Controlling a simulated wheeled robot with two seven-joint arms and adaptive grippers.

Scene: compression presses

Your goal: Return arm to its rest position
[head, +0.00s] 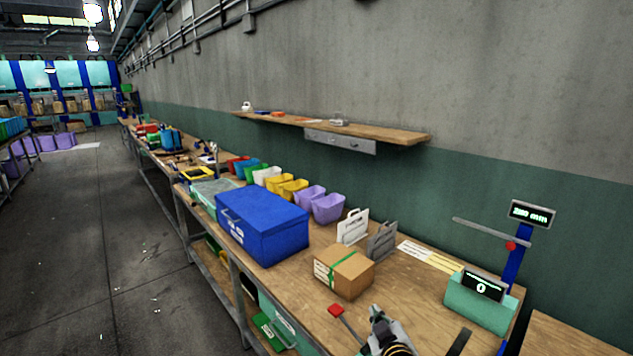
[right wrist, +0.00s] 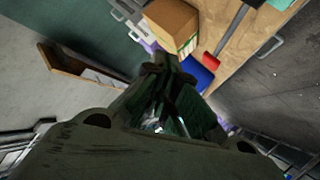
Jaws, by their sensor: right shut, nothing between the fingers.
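My right gripper (head: 378,312) is low in the head view, over the near part of the wooden workbench (head: 410,290). Its fingers are shut with nothing between them. In the right wrist view the closed fingers (right wrist: 165,85) point toward the bench, which appears rotated. A cardboard box (head: 343,272) with a green band stands on the bench beyond the gripper; it also shows in the right wrist view (right wrist: 172,22). A red-ended tool (head: 336,310) lies left of the gripper. My left gripper is not in view.
A blue lidded box (head: 262,224) and several colored bins (head: 327,208) stand farther along the bench. A teal scale (head: 480,302) with displays stands at the right. A wall shelf (head: 330,129) hangs above. The floor aisle (head: 100,250) at left is clear.

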